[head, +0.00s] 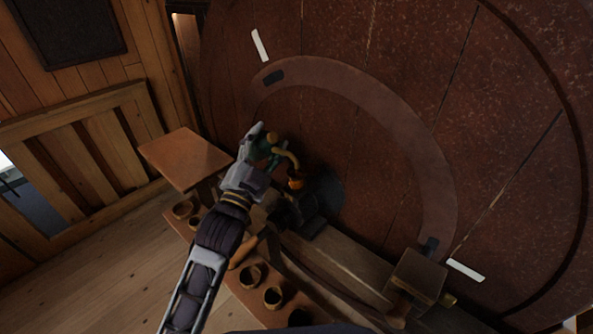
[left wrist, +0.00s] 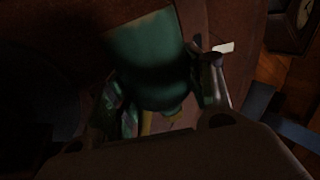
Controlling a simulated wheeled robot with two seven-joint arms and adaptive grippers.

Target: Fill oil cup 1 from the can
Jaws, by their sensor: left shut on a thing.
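My left gripper (head: 262,142) is shut on a green oil can (head: 266,154) in the middle of the head view. The can's yellow brass spout (head: 289,157) curves right and down. Its tip is close above a small brass-orange cup (head: 296,182) on a dark block; I cannot tell whether tip and cup touch, or whether oil flows. No number on the cup can be read. In the left wrist view the green can (left wrist: 148,58) fills the space between the fingers. The cup cannot be made out there. My right gripper is not in view.
A huge red-brown wooden disc (head: 380,60) stands close behind the cup. A small wooden table top (head: 185,158) is to the left. A low shelf holds several round wooden pots (head: 250,275) beneath my arm. A wooden box (head: 420,272) stands to the right. Floor (head: 90,270) is clear at lower left.

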